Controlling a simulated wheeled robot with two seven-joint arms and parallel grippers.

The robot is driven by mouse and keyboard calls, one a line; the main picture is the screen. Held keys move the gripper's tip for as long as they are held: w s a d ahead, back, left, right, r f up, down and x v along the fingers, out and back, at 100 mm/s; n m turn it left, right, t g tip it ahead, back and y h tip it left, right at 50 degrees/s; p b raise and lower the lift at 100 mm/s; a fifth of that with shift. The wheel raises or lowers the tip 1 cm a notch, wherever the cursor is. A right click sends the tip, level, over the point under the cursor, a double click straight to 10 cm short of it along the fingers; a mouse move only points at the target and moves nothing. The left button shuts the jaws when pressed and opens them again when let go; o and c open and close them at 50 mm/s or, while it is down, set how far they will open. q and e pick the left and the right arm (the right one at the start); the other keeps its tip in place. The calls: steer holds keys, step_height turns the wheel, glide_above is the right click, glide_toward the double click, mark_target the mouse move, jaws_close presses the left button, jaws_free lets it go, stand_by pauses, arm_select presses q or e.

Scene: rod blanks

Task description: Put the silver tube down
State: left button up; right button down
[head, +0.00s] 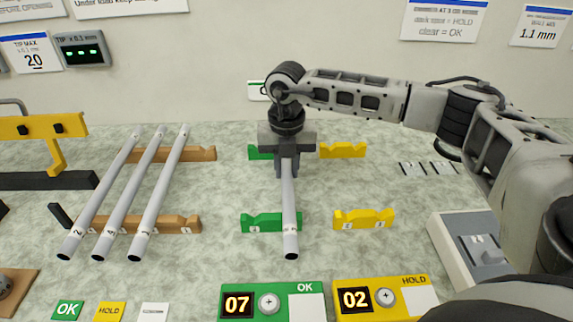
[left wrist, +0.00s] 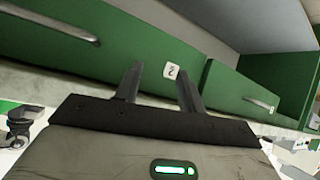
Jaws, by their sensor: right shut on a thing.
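The silver tube (head: 289,205) is in my right gripper (head: 287,168), which is shut on it near its far end. The tube points toward me, over the right part of the front green rest (head: 262,222). The rear green rest (head: 259,153) is partly hidden behind the gripper. I cannot tell whether the tube touches the rests or hangs just above them. My left gripper (left wrist: 158,88) shows in the left wrist view, its fingers apart and empty, in front of green drawers (left wrist: 120,45).
Several things stand around: three similar tubes (head: 121,200) on wooden rests at left, empty yellow rests (head: 363,218) to the right, green OK (head: 240,315) and yellow HOLD (head: 405,283) counter boxes in front, and a grey device (head: 460,250) at right.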

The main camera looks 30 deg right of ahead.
mark_target(287, 170)
steer(key=shift+f, duration=0.1)
steer(key=c, duration=1.7)
jaws_free()
steer(key=shift+f, duration=0.1)
steer(key=o, duration=0.4)
steer(key=shift+o, duration=0.2)
step_height(287, 170, up, 12)
steer(key=shift+r, duration=0.25)
steer(key=shift+s+f, duration=0.1)
